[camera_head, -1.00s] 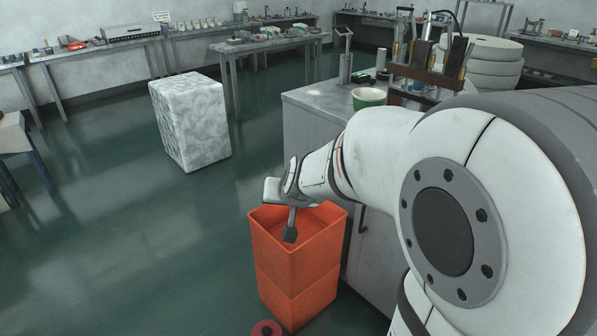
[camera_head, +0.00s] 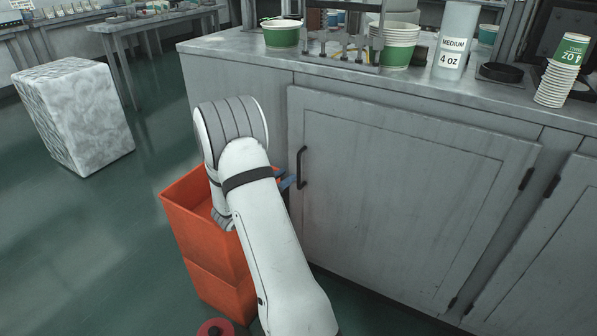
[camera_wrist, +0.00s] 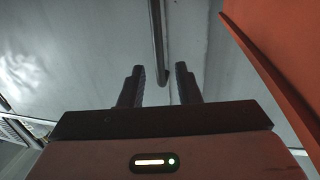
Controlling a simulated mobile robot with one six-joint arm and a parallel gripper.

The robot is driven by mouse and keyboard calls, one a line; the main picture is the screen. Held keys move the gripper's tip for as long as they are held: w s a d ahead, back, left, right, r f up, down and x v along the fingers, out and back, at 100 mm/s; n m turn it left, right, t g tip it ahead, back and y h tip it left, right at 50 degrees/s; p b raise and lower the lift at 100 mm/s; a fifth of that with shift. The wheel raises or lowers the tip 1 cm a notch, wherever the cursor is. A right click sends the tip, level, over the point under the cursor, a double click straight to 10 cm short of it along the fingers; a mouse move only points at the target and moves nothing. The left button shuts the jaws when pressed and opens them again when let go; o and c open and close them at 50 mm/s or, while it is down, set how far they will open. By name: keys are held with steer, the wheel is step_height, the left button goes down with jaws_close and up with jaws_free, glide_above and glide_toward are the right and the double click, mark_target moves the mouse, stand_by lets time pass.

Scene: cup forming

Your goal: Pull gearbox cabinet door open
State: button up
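The grey cabinet door (camera_head: 400,190) is shut, flush with the cabinet front below the counter. Its dark vertical handle (camera_head: 301,167) is on the door's left side, with hinges on the right. In the wrist view the handle (camera_wrist: 158,40) comes down from the top edge, its lower end between and just beyond my gripper's fingertips. My gripper (camera_wrist: 160,75) is open and empty, its two dark fingers spread to either side of the handle's line. In the head view my arm hides most of the gripper; whether a finger touches the handle cannot be told.
An orange bin (camera_head: 206,245) stands left of the handle, close beside my arm; its side (camera_wrist: 285,60) shows at right in the wrist view. The counter (camera_head: 440,85) above holds cups and a fixture. A white block (camera_head: 75,115) stands far left. A red roll (camera_head: 215,328) lies on the floor.

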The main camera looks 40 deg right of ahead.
steer(key=b, duration=0.1)
glide_above(299, 185)
steer(key=shift+w+d, duration=0.25)
steer(key=shift+w, duration=0.1)
steer(key=shift+c, duration=0.4)
jaws_close()
